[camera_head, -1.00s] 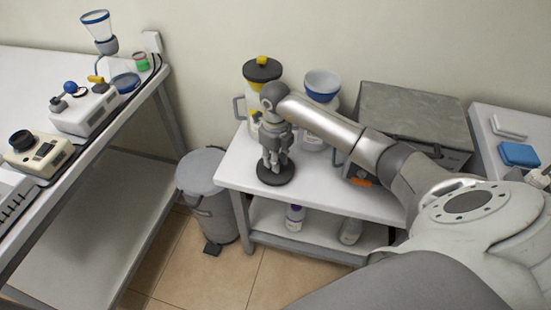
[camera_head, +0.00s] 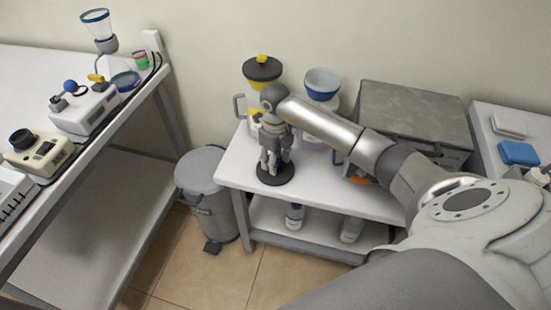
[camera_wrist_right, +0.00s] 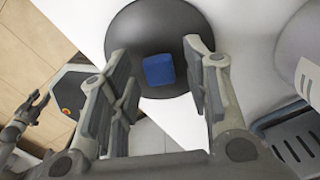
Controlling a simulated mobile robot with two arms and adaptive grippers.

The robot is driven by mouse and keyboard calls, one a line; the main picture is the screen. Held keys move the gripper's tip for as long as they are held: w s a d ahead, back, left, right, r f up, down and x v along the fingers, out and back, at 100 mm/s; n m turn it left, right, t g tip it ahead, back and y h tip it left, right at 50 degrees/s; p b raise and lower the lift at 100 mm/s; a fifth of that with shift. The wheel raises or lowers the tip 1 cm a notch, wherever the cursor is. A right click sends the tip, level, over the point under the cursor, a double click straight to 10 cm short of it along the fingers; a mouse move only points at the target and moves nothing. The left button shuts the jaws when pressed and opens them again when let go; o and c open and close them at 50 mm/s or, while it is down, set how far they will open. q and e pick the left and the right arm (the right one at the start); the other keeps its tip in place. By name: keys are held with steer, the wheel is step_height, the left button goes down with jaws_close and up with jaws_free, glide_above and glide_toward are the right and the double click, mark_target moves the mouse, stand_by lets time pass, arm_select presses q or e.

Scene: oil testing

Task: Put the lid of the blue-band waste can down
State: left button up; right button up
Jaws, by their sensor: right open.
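The black round lid (camera_head: 276,178) lies flat on the white cart top near its front left edge. In the right wrist view the lid (camera_wrist_right: 142,18) shows its blue knob (camera_wrist_right: 158,69) between my fingers. My right gripper (camera_head: 274,170) points down over it, and in the right wrist view the gripper (camera_wrist_right: 162,95) is open, with a gap on both sides of the knob. The blue-band waste can (camera_head: 322,87) stands open behind, right of the gripper, partly hidden by my arm. A dark gripper, likely my left (camera_wrist_right: 37,108), shows small at the left of the right wrist view.
A can with yellow marking and a black lid (camera_head: 262,70) stands behind my gripper. A grey metal box (camera_head: 412,115) fills the cart's right side. A grey pedal bin (camera_head: 205,190) stands left of the cart. A bench with instruments (camera_head: 85,105) is further left.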

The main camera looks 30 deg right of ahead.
step_height(320, 180, up, 12)
steer(key=b, duration=0.1)
steer(key=shift+r, duration=0.1)
stand_by(0.5)
